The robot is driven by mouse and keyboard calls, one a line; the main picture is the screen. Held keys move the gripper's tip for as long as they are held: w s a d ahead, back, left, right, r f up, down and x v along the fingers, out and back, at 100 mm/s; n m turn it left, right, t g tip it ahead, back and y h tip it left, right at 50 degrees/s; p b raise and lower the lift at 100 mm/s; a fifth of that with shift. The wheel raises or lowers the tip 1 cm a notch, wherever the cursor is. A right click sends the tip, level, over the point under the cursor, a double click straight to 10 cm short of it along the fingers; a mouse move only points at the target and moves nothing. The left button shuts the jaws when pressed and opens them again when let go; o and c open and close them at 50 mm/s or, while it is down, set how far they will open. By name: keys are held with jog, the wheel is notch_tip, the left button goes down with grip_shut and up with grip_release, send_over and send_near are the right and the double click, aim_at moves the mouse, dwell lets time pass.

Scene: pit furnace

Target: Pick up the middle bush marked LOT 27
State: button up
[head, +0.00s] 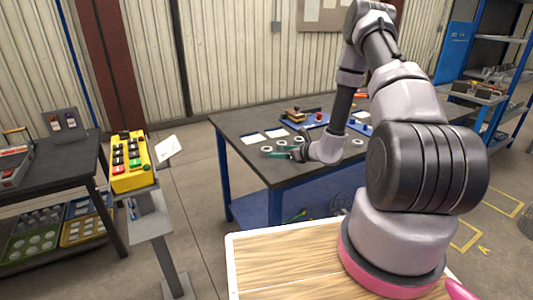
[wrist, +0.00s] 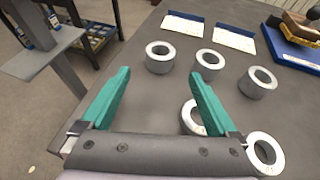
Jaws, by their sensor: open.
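Several short metal bushes with wide holes stand on the dark table. In the wrist view three form a far row: a left one (wrist: 160,58), a middle one (wrist: 209,64) and a right one (wrist: 257,83). A nearer bush (wrist: 190,120) is partly hidden behind the right finger, and another (wrist: 265,152) sits at lower right. No LOT 27 marking is readable. My gripper (wrist: 160,74) is open and empty, its teal fingers apart, with the far-left bush just beyond the fingertips. In the head view my gripper (head: 279,154) is low over the table's near left part.
White cards (wrist: 230,36) in blue holders lie behind the bushes. A blue tray (wrist: 289,43) with a brown item is at far right. In the head view a yellow button box (head: 129,162) on a post stands left of the blue-legged table (head: 229,140).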

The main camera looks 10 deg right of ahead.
aim_at(271, 151)
jog(key=x, duration=0.7)
jog(key=shift+w+a+f, duration=0.15)
jog(key=shift+w+a, duration=0.1)
jog(key=shift+w, duration=0.1)
jog(key=shift+c, duration=0.3)
grip_shut()
